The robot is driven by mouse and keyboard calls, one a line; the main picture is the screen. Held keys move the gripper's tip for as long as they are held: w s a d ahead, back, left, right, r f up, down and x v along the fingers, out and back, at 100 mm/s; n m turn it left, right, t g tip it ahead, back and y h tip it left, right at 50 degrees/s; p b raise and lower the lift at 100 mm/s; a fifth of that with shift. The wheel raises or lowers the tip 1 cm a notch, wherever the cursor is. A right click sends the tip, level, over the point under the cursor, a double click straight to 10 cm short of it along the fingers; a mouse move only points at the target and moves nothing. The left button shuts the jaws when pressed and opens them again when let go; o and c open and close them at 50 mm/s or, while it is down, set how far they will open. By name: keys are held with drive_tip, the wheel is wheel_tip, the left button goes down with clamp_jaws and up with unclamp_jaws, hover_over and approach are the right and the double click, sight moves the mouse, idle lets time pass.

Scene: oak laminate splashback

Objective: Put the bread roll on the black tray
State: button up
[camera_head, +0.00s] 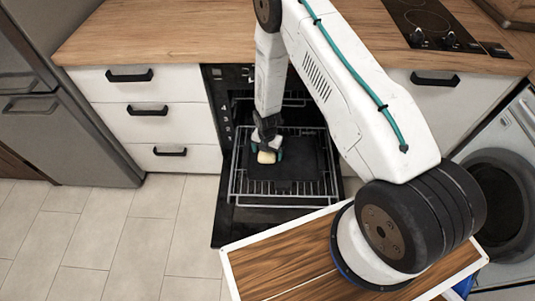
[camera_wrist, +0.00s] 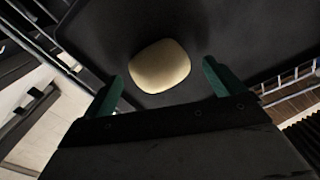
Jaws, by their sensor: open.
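The bread roll (camera_wrist: 160,66) is pale tan and rounded. In the wrist view it lies on the black tray (camera_wrist: 225,35), just ahead of my fingers. My gripper (camera_wrist: 163,82) is open, with one green finger to each side of the near end of the roll; gaps show between roll and fingers. In the head view the roll (camera_head: 266,157) sits under my gripper (camera_head: 267,150), over the black tray (camera_head: 300,160). The tray rests on the wire rack of the open oven. My arm hides part of the tray's back.
The wire rack (camera_head: 238,190) extends out over the lowered oven door (camera_head: 262,222). White drawers (camera_head: 165,122) stand to the left under a wooden worktop (camera_head: 170,35). A washing machine (camera_head: 505,160) is at the right. The floor at the left is clear.

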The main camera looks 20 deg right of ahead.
wheel_tip(320, 180, up, 29)
drive_tip(key=m, duration=0.6)
drive_tip(key=s+d+r+m, duration=0.1)
drive_tip(key=s+r+m, duration=0.3)
drive_tip(key=r, duration=0.4)
drive_tip(key=s+d+r+m, duration=0.1)
drive_tip(key=s+r+m, duration=0.25)
drive_tip(key=r, duration=0.45)
drive_tip(key=s+r+m, duration=0.6)
drive_tip(key=s+r, duration=0.1)
drive_tip(key=s, duration=0.5)
drive_tip(key=s+d+r+m+t, duration=0.1)
drive_tip(key=s+r+m, duration=0.5)
drive_tip(key=s, duration=0.6)
drive_tip(key=shift+s+d+r+m, duration=0.15)
drive_tip(key=shift+s+r+m, duration=0.2)
drive_tip(key=shift+m, duration=0.4)
